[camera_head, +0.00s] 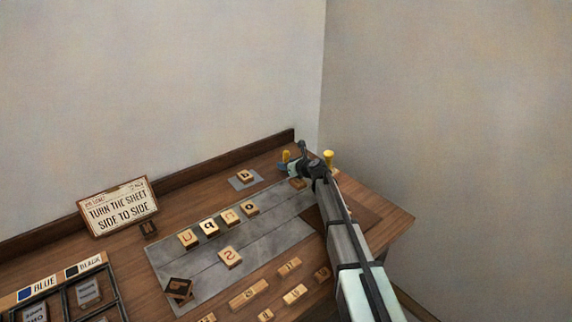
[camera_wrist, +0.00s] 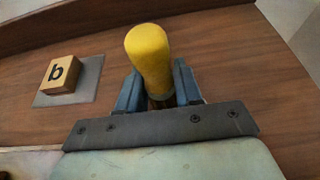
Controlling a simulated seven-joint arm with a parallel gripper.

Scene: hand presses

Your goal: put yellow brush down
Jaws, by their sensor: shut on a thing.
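The yellow brush shows in the wrist view as a rounded yellow handle (camera_wrist: 150,55) standing up between the two blue fingers of my gripper (camera_wrist: 158,92). My gripper is shut on it, low on the handle. The brush's lower end is hidden behind the gripper's dark front plate. In the head view my gripper (camera_head: 284,166) is at the back right of the wooden table (camera_head: 210,180), and a small orange-yellow top (camera_head: 286,155) shows at its fingers. I cannot tell whether the brush touches the table.
A block marked b (camera_wrist: 60,74) sits on a small grey plate (camera_wrist: 88,88), left of the brush. Another yellow-topped item (camera_head: 328,157) stands beside my arm. A grey slab (camera_head: 200,275) holds several letter blocks. A sign (camera_head: 118,207) stands at left. A raised ledge (camera_head: 220,158) edges the back.

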